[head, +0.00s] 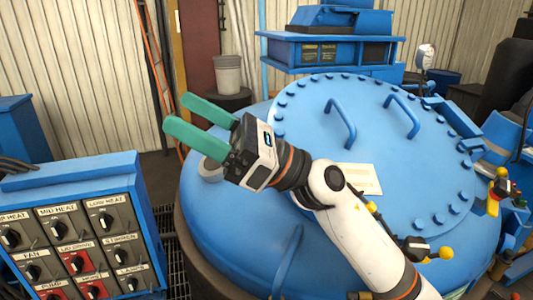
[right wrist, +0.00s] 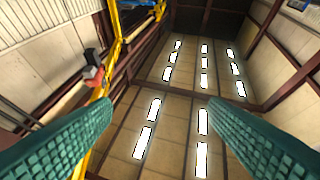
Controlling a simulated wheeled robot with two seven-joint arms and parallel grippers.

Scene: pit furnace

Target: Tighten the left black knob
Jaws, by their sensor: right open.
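My right gripper (head: 178,112) is open and empty, its two teal fingers pointing to the upper left above the left side of the furnace. In the right wrist view my right gripper (right wrist: 158,122) shows its fingers wide apart with nothing between them. A black knob (head: 415,249) shows beside a yellow ball at the lower right, close to my right forearm, which may hide part of it. Another dark fitting (head: 501,188) with yellow and red parts stands at the right edge. Which is the left black knob I cannot tell for certain. My left gripper is not in view.
The blue furnace lid (head: 370,130) has two handles and rim bolts. A control panel (head: 85,235) with several black rotary switches stands at the left. A gauge (head: 425,56) stands behind the lid. The right wrist view shows the ceiling lights (right wrist: 203,70) and a yellow beam (right wrist: 94,125).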

